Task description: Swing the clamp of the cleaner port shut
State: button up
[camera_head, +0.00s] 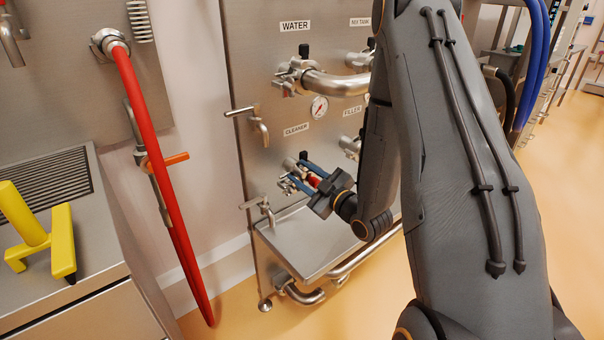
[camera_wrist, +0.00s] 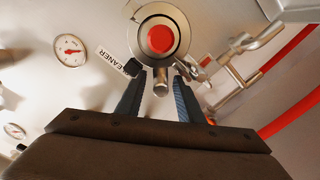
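The cleaner port (camera_head: 290,164) is on the steel panel below the CLEANER label (camera_head: 296,129), partly hidden by my gripper in the head view. In the wrist view the port (camera_wrist: 144,37) is a round metal ring with a red disc (camera_wrist: 161,39) in its middle. A short metal stub (camera_wrist: 160,82), apparently part of the clamp, points down from the ring. My gripper (camera_head: 293,174) is at the port, with its blue fingers apart. In the wrist view the fingertips (camera_wrist: 160,74) stand either side of the stub, with gaps visible. I cannot tell the clamp's exact position.
The WATER port pipe (camera_head: 335,84) and a gauge (camera_head: 319,107) are above. Metal taps (camera_head: 260,128) stick out left of the port. A steel shelf (camera_head: 305,245) lies below. A red hose (camera_head: 150,130) hangs at left, beside a counter with a yellow object (camera_head: 62,240).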

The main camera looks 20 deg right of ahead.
jog(key=p+v, duration=0.1)
jog(key=v, duration=0.7)
jog(key=shift+s+p, duration=0.35)
jog(key=shift+s, duration=0.05)
